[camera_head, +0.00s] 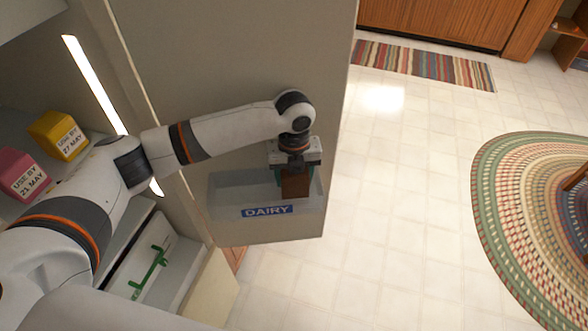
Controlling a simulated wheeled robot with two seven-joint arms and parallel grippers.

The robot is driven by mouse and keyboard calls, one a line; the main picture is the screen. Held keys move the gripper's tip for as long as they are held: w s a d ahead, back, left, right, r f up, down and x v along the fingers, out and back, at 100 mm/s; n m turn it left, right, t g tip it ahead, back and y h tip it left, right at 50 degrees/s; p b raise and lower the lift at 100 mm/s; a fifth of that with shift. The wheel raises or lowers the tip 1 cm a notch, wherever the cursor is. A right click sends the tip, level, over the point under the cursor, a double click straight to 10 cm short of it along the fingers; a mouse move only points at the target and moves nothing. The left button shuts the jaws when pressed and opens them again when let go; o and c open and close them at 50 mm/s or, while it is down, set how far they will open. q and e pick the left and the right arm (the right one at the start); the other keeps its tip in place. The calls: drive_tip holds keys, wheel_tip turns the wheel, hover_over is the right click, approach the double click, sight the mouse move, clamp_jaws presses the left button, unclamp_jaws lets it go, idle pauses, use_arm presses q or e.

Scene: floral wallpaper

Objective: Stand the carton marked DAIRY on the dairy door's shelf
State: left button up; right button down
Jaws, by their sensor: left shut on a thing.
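The dairy door's shelf (232,194) is a pale see-through bin on the inside of the open door, with a blue DAIRY label (267,211) on its front. My left gripper (295,176) reaches over the shelf from the left and points down. Its teal fingers are shut on a brown carton (295,187). The carton is at the right part of the shelf, behind its front wall in the picture. I cannot tell whether it touches the shelf floor. No marking on the carton can be read. My right gripper is not in view.
Below is an open drawer (182,262) with a green clip-like part (150,268). Tiled floor with rugs lies right of the door.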

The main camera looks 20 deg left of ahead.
use_arm(q)
drive_tip(key=shift+f, duration=0.15)
drive_tip(key=o, duration=1.2)
wheel_tip(320, 180, up, 11)
drive_tip(key=b, duration=0.4)
drive_tip(key=shift+r, duration=0.65)
drive_tip(key=shift+s+f, duration=0.1)
